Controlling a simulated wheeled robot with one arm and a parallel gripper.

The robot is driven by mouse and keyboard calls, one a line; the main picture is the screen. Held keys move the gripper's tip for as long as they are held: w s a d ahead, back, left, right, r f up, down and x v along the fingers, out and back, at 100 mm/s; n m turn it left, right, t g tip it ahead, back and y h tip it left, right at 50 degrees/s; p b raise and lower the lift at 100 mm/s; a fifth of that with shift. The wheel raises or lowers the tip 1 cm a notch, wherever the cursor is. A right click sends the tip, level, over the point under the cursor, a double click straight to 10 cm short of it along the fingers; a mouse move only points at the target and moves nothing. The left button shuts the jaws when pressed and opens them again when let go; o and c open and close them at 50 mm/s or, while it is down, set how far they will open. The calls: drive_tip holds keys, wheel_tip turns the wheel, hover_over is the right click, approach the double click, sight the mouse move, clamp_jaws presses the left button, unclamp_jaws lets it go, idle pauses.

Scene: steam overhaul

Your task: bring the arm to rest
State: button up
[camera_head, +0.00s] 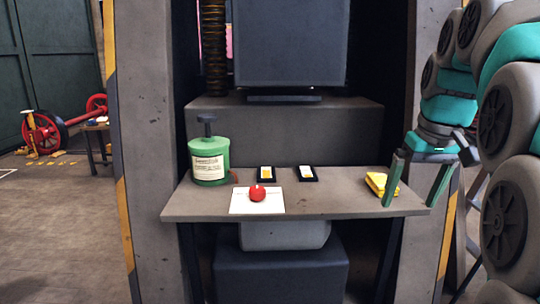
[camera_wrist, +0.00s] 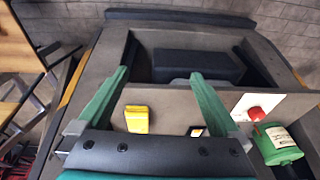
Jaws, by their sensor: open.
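My gripper (camera_head: 410,203) is at the right end of the grey table in the head view, in front of and above its right edge. Its two green fingers are spread apart with nothing between them. In the wrist view the gripper (camera_wrist: 160,76) also shows open and empty. A yellow folded cloth or pad (camera_head: 376,184) lies on the table just left of the fingers. It also shows in the wrist view (camera_wrist: 137,119), apart from both fingers. My arm reaches in from the right side of the head view.
On the table (camera_head: 330,205) are a green labelled canister (camera_head: 208,160), a red ball-like thing (camera_head: 257,193) on a white sheet (camera_head: 240,207), and two small dark-framed cards (camera_head: 266,174), (camera_head: 306,173). Grey pillars (camera_head: 150,130) flank the table. Open floor (camera_head: 60,230) lies at left.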

drive_tip(key=s+a+f+g, duration=0.2)
drive_tip(key=s+a+f, duration=0.3)
drive_tip(key=s+f, duration=0.8)
drive_tip(key=s+a+f+g, duration=0.2)
drive_tip(key=s+a+f, duration=0.4)
drive_tip(key=s+f, duration=0.6)
drive_tip(key=shift+s+a+f, duration=0.15)
drive_tip(key=shift+s+f, duration=0.2)
drive_tip(key=shift+s, duration=0.2)
